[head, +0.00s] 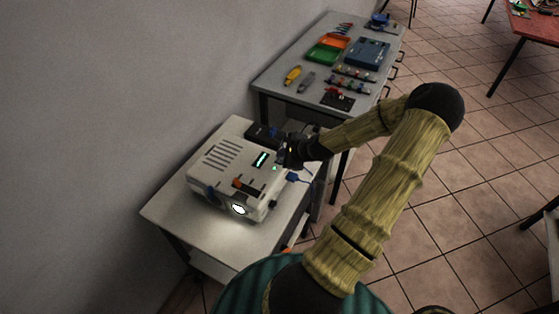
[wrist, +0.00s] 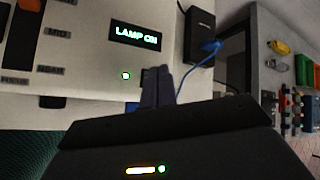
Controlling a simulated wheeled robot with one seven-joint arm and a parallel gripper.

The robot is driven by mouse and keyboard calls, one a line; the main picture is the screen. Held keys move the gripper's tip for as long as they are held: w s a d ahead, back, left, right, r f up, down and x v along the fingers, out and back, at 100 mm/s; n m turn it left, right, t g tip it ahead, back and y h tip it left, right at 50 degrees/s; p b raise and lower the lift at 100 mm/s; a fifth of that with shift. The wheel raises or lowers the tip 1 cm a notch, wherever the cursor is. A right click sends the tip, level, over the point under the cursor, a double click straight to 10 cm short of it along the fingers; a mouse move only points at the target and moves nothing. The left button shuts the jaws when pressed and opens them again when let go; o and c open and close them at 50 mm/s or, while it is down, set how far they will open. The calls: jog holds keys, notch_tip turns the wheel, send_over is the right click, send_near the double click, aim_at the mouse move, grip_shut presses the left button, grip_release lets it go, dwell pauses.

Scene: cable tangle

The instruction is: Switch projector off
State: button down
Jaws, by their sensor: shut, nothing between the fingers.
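The white projector (head: 228,172) stands on a small grey table, and its lens (head: 239,209) glows. In the wrist view, its top panel (wrist: 85,75) carries a display (wrist: 137,35) reading "LAMP ON". A small green light (wrist: 126,76) shows below the display. My gripper (head: 283,152) is at the projector's right side, close to the panel; its shut, empty fingers (wrist: 157,85) point at the panel just right of the green light. Whether the fingertips touch the panel is unclear. A dark slider with an orange part (wrist: 25,20) is at the panel's left.
A black power adapter (wrist: 200,37) lies beside the projector, with a blue cable plug (wrist: 211,46) near it. A second table (head: 310,96) behind holds trays and tools. The small table's front left (head: 170,212) is bare. A wall rises on the left.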

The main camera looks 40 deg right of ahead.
dwell(0.4)
jog(key=shift+f, duration=0.4)
jog(key=shift+f, duration=0.35)
dwell(0.9)
jog(key=shift+r+p, duration=0.65)
jog(key=shift+r, duration=0.15)
notch_tip(320, 180, up, 5)
jog(key=p, duration=0.4)
jog(key=shift+p, duration=0.35)
dwell(0.6)
